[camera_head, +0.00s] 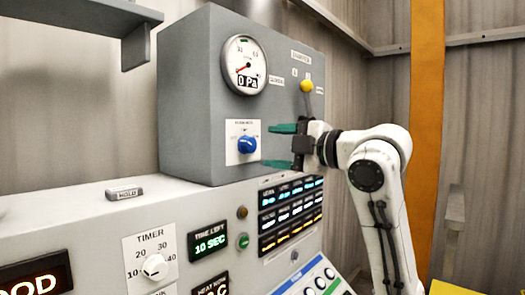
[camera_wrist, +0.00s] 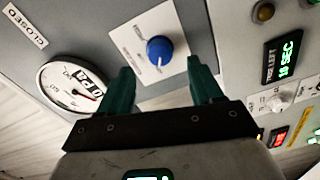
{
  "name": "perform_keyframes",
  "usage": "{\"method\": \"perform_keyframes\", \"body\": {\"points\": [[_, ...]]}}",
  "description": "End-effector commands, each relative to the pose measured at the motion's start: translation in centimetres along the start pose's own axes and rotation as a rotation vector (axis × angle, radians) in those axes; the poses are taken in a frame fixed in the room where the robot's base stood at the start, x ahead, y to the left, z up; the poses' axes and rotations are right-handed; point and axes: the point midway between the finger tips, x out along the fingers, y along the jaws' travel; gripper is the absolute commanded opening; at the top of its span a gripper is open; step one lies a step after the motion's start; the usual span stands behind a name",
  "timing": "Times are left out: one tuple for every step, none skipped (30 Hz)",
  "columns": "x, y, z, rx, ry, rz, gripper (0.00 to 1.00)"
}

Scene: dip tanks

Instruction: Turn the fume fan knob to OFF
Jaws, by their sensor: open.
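The blue fan knob (camera_head: 247,145) sits on a white label plate on the side of the grey box. In the wrist view the blue knob (camera_wrist: 159,50) lies ahead of and between the fingers, on its tilted white plate (camera_wrist: 133,40). The plate's lettering is too small to read. My gripper (camera_head: 277,146) has green fingers, one above the other in the head view, and is to the right of the knob. My gripper (camera_wrist: 160,88) is open and empty, with a gap between the fingertips and the knob.
A round gauge (camera_head: 244,65) reading 0 Pa is above the knob. A yellow-balled lever (camera_head: 307,86) stands close above my gripper. Below are a lit button panel (camera_head: 291,213), a timer dial (camera_head: 155,267) and a green 10 SEC display (camera_head: 209,240).

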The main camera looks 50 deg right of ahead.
Motion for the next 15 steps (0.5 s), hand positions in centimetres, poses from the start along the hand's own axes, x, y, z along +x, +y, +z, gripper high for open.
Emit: {"method": "perform_keyframes", "body": {"points": [[-1.0, -0.1, 0.1, -0.002, -0.002, 0.003, 0.65], [-1.5, -0.1, 0.1, -0.002, -0.001, 0.002, 0.65], [-2.2, -0.1, 0.1, -0.002, -0.001, 0.003, 0.65], [-2.6, -0.1, 0.1, -0.001, -0.002, 0.003, 0.65], [-3.0, -0.1, 0.1, -0.001, -0.002, 0.002, 0.65], [-3.5, -0.1, 0.1, -0.001, -0.001, 0.002, 0.65], [-3.7, -0.1, 0.0, -0.001, -0.001, 0.002, 0.65], [-4.0, -0.1, 0.0, -0.001, -0.001, 0.001, 0.65], [-4.2, -0.1, 0.0, -0.001, -0.001, 0.000, 0.65], [-4.4, -0.1, 0.0, -0.001, 0.000, 0.000, 0.65], [-4.5, 0.0, 0.0, -0.001, 0.000, 0.000, 0.65], [-4.6, 0.0, 0.0, -0.001, 0.000, 0.000, 0.65], [-4.7, 0.0, 0.0, -0.001, 0.000, 0.000, 0.65], [-4.7, 0.0, 0.0, -0.001, 0.000, 0.000, 0.65], [-4.7, 0.0, 0.0, -0.001, 0.000, 0.000, 0.65]]}}
